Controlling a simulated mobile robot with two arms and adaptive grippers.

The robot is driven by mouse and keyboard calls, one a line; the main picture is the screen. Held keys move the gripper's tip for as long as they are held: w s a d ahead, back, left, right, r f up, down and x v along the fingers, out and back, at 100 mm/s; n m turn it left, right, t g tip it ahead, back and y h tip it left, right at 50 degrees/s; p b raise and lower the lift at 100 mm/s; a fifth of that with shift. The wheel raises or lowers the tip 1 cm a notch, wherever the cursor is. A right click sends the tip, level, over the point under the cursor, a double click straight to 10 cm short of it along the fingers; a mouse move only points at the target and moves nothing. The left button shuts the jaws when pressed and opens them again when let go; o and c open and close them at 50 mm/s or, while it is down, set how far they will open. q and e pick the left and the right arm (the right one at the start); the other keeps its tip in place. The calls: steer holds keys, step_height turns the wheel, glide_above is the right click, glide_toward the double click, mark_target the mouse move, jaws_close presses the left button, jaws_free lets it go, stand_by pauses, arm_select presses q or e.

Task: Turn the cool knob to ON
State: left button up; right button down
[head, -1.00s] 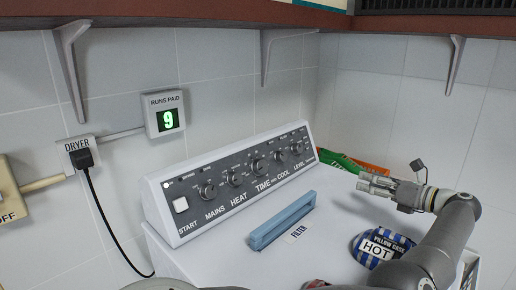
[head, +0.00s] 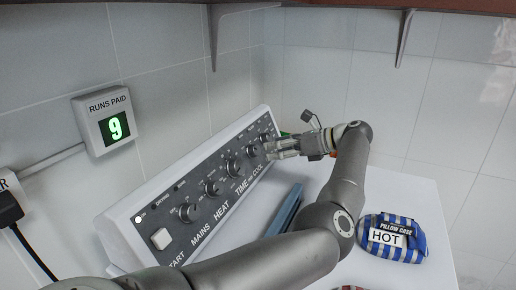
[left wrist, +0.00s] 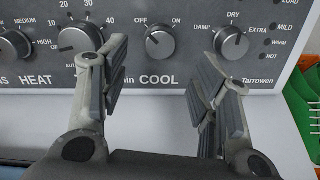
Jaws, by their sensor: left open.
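The cool knob (left wrist: 160,41) is a round dark knob on the dryer's control panel, between the OFF and ON marks. Its pointer seems to lean up-left toward OFF. In the head view the cool knob (head: 252,151) is fourth along the sloping panel. My left gripper (head: 268,150) is open in front of the panel's far end. In the left wrist view my left gripper's fingers (left wrist: 162,70) stand on either side of the cool knob, which shows between them, apart from both. My right gripper is not in view.
The time knob (left wrist: 82,38) and level knob (left wrist: 231,42) flank the cool knob closely. A blue filter handle (head: 285,212) stands on the dryer top. A striped pillow case bundle (head: 391,239) lies at the right. A wall display (head: 108,122) reads 9.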

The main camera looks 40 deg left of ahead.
mark_target(258, 151)
arm_select(q)
steer(key=p+x, duration=0.1)
steer(key=x, duration=0.5)
steer(key=shift+r, duration=0.1)
steer(key=shift+s+a, duration=0.15)
steer(key=shift+a, duration=0.2)
steer(key=shift+f, duration=0.25)
steer(key=c, duration=0.7)
steer(key=shift+c, duration=1.6)
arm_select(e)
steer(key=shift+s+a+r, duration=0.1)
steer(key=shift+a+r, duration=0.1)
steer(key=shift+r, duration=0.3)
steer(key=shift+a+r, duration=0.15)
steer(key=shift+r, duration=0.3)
